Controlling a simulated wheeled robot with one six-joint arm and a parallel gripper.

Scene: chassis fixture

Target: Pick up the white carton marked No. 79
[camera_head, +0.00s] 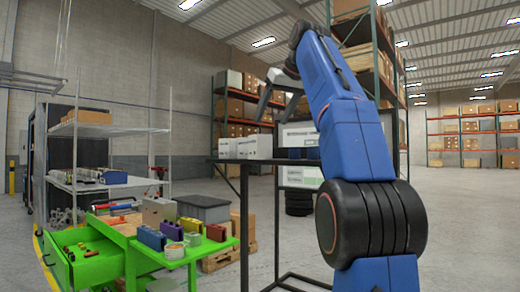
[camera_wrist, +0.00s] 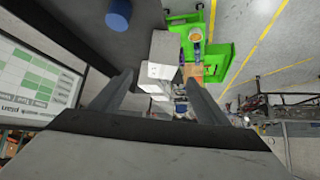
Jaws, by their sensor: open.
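Several white cartons (camera_head: 250,147) stand in a row on a dark raised table in the head view. No number can be read on them, so I cannot tell which is No. 79. My gripper (camera_head: 277,103) is above the row, its jaws apart and pointing down. In the wrist view, my gripper (camera_wrist: 159,77) has one finger on each side of the picture's middle. A white carton (camera_wrist: 163,47) and smaller white boxes behind it show between the fingers, apart from them. Nothing is held.
A green workbench (camera_head: 150,262) with coloured boxes stands at the left. The dark table's edge (camera_head: 245,161) runs under the cartons. In the wrist view, a panel with a green and white chart (camera_wrist: 35,80) is at the left and a blue cylinder (camera_wrist: 118,14) at the top.

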